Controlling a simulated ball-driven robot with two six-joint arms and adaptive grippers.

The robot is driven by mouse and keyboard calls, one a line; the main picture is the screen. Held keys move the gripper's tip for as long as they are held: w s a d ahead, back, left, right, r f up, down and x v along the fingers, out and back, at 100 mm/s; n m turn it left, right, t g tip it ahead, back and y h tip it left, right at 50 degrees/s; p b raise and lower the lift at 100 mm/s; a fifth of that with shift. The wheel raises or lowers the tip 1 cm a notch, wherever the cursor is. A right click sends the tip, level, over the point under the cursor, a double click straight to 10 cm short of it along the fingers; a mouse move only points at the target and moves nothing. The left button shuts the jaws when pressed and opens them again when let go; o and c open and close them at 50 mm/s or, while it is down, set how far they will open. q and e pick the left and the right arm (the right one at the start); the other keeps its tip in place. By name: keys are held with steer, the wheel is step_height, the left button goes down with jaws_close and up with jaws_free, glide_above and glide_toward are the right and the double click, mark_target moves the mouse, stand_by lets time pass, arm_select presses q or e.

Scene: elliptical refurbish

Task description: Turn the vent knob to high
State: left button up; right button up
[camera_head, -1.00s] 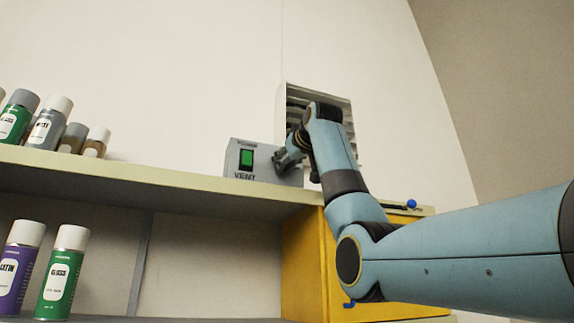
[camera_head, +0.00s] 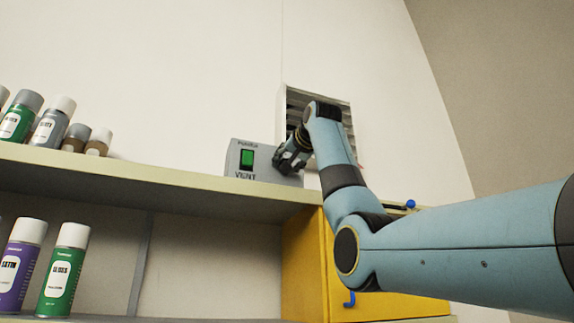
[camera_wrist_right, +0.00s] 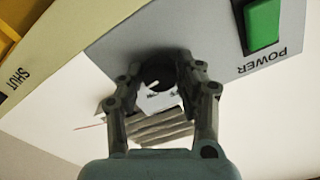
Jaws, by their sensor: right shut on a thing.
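The grey vent box (camera_head: 236,175) stands on the shelf in the head view, with a green power switch (camera_head: 246,158) and the label VENT. My right gripper (camera_head: 283,163) is at the right part of its front face. In the right wrist view the box (camera_wrist_right: 120,45) is seen from close up and turned over, with its green switch (camera_wrist_right: 263,24) at the upper right. There my right gripper (camera_wrist_right: 165,75) has its fingers on both sides of the dark round vent knob (camera_wrist_right: 157,74) and is shut on it. The knob's setting cannot be read. My left gripper is not in view.
A wall vent with slats (camera_head: 296,98) is behind my right arm. Several spray cans stand on the shelf (camera_head: 150,174) at the left and below it. A yellow cabinet (camera_head: 302,265) is under the shelf's right end.

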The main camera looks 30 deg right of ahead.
steer(key=shift+m, duration=0.6)
steer(key=o, duration=1.1)
steer(key=shift+o, duration=0.2)
steer(key=v, duration=1.2)
steer(key=shift+w+f, duration=0.1)
steer(key=shift+f, duration=0.1)
